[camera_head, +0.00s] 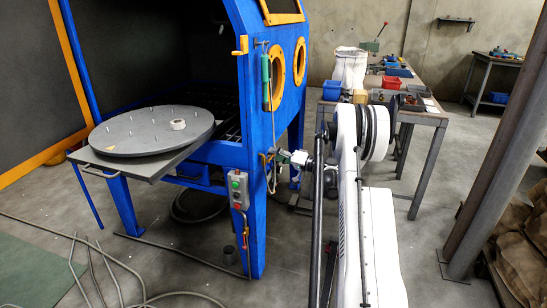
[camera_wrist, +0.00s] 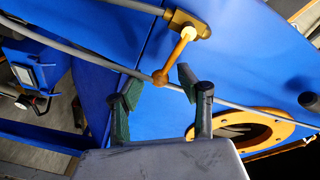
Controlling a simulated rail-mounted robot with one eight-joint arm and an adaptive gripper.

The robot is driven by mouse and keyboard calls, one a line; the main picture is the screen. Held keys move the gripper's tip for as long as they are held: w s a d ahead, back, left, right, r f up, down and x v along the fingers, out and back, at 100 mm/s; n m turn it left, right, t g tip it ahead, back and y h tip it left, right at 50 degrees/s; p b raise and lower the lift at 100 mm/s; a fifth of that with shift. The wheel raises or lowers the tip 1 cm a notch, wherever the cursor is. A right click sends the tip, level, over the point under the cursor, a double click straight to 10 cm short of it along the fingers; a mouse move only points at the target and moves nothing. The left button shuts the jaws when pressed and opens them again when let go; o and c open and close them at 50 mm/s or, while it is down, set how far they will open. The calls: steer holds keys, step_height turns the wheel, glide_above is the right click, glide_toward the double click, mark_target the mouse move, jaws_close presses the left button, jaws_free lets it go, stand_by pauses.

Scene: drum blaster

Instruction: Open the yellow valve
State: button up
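The yellow valve handle (camera_wrist: 175,55) is a thin lever with a round knob at its lower end, fixed to a brass valve body (camera_wrist: 187,22) on a grey pipe along the blue cabinet. My gripper (camera_wrist: 160,84) is open, with one finger on each side of the knob in the wrist view. I see no finger touching the handle, and cannot tell whether the knob is fully between the fingers in depth. In the head view my gripper (camera_head: 284,157) is small, beside the blue cabinet's front post; the valve there is too small to make out clearly.
The blue cabinet (camera_head: 258,210) has orange porthole rings (camera_head: 299,62) and a control box with buttons (camera_head: 238,190). A grey hose (camera_head: 265,175) hangs near my gripper. A round turntable (camera_head: 150,135) is at left and a workbench (camera_head: 425,118) stands behind my arm.

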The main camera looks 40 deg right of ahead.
steer(key=shift+w+a, duration=0.15)
steer(key=shift+w, duration=0.4)
jaws_close()
